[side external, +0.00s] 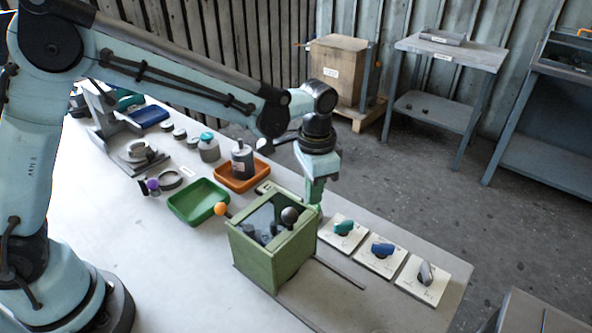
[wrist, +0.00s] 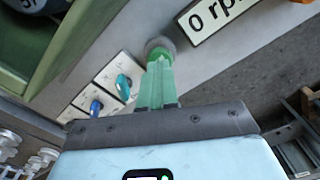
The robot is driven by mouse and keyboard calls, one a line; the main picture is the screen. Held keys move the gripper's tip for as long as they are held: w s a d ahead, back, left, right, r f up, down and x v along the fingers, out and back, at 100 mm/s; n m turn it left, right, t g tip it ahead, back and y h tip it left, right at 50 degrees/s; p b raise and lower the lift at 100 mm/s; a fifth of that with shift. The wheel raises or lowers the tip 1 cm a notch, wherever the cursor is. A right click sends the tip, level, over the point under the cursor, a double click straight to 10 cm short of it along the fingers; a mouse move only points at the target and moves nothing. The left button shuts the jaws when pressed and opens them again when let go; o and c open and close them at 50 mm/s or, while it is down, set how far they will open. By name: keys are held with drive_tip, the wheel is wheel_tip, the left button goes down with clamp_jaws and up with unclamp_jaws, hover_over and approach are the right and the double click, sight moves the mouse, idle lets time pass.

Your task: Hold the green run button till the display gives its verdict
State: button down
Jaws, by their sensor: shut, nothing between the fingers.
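My gripper (wrist: 160,62) has pale green fingers, closed together and empty. In the wrist view their tips meet a round grey collar (wrist: 157,43). The green run button itself is not clearly seen; the fingertips cover the collar's middle, and I cannot tell whether anything is pressed in. In the side view my gripper (side external: 317,207) points down at the back right corner of the green blower housing (side external: 265,262), which has an open top.
Three plates with a teal knob (side external: 344,227), a blue knob (side external: 382,249) and a grey knob (side external: 425,273) lie right of the housing. A green tray (side external: 183,212) and an orange tray (side external: 222,181) stand behind it. The bench front is clear.

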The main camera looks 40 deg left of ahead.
drive_tip(key=shift+f, duration=0.95)
drive_tip(key=shift+r, duration=0.15)
idle(2.9)
drive_tip(key=shift+r, duration=0.35)
idle(0.5)
drive_tip(key=shift+r, duration=3)
